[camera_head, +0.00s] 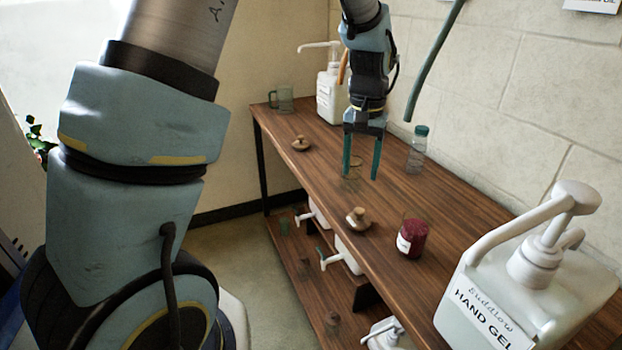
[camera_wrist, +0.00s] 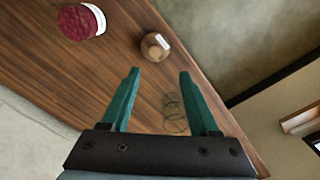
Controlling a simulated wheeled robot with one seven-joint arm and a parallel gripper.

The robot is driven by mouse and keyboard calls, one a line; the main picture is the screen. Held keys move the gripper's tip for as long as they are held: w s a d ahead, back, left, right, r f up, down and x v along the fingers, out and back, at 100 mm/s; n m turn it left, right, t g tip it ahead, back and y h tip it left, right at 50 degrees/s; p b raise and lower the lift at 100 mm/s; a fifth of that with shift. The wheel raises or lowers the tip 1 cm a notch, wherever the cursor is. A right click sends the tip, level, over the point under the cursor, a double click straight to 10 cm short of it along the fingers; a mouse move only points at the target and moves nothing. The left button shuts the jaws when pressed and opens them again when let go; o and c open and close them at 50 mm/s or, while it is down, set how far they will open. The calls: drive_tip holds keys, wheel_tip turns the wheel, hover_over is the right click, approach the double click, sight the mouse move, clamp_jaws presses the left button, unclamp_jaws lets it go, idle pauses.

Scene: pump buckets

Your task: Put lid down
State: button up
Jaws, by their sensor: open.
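My gripper (camera_head: 361,178) is open and empty above the wooden table, its two green fingers pointing down. In the wrist view the fingers (camera_wrist: 158,72) are spread apart with nothing between their tips. A round lid with a wooden knob (camera_head: 358,219) lies on the table near the front edge, nearer the head camera than my gripper. It also shows in the wrist view (camera_wrist: 155,47), just beyond the fingertips. A second similar lid (camera_head: 300,144) lies farther back on the left. A clear glass jar (camera_head: 352,185) stands below my gripper, partly hidden by the fingers.
A dark red candle (camera_head: 412,239) stands right of the near lid. A hand gel pump bottle (camera_head: 490,297) stands at the near right, another pump bottle (camera_head: 327,97) at the back. A glass mug (camera_head: 285,99) and a green-capped bottle (camera_head: 417,155) also stand on the table (camera_head: 460,205).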

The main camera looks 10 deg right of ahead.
drive_tip(key=s+a+n, duration=0.2)
drive_tip(key=a, duration=1.3)
drive_tip(key=s+a+r+n+t, duration=0.1)
drive_tip(key=s+a+n, duration=0.1)
drive_tip(key=a, duration=1.3)
drive_tip(key=shift+a+n+t, duration=0.15)
drive_tip(key=shift+n+t, duration=0.15)
drive_tip(key=shift+n, duration=0.5)
